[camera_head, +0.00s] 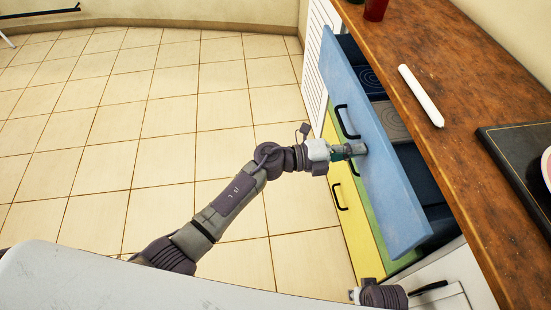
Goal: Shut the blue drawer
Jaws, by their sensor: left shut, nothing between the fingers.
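The blue drawer (378,140) stands open below the wooden counter, and its inside shows behind the front panel. My left gripper (362,149) is shut and empty, with its fingertips at the outer face of the blue front, near its middle. They look to be against it, but I cannot tell for sure whether they touch. Part of my right arm shows at the bottom edge, near the white cabinet; its fingers cannot be made out.
Below the blue drawer are green and yellow fronts with black handles (341,197). On the wooden counter (455,110) lie a white cylinder (421,95), a red cup (375,9) and a dark board (518,150). The tiled floor (130,120) at left is clear.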

